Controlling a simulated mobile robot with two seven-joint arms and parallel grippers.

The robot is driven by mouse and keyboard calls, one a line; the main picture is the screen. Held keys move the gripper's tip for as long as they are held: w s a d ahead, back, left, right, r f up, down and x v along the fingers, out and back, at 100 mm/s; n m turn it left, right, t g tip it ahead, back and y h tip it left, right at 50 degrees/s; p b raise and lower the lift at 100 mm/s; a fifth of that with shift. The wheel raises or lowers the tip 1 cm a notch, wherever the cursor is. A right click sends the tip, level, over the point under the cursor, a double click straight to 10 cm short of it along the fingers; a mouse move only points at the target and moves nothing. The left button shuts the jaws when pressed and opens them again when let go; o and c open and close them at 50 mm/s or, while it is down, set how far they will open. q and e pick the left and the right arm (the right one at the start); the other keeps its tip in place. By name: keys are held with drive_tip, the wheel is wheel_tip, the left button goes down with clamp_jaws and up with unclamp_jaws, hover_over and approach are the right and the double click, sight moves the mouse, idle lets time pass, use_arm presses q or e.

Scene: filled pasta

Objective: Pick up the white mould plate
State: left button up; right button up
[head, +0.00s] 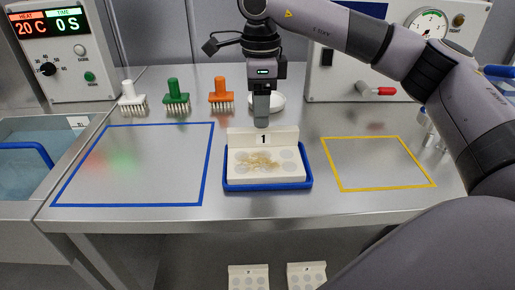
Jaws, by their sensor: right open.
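The white mould plate (236,167) lies in a shallow blue tray (267,187) in the middle of the steel table. It has round cavities, yellow-brown bits scattered over its middle, and an upright back wall marked 1. My right gripper (262,121) points straight down just above and behind that back wall, seen nearly edge-on. It is open and nothing shows between its fingers. Whether the fingertips touch the wall is hard to tell. My left gripper is not in view.
Behind stand a white (131,98), a green (176,96) and an orange pronged tool (221,95), and a white dish (279,102). A blue outline (132,204) and a yellow outline (378,189) mark free table. Two more white plates (248,281) show below.

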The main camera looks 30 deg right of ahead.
sight(263, 131)
drive_tip(key=f, duration=0.3)
drive_tip(key=s+f, duration=0.1)
drive_tip(key=f, duration=0.1)
drive_tip(key=shift+d, duration=0.15)
drive_tip(key=shift+w+f, duration=0.1)
drive_tip(key=shift+f, duration=0.35)
clamp_jaws()
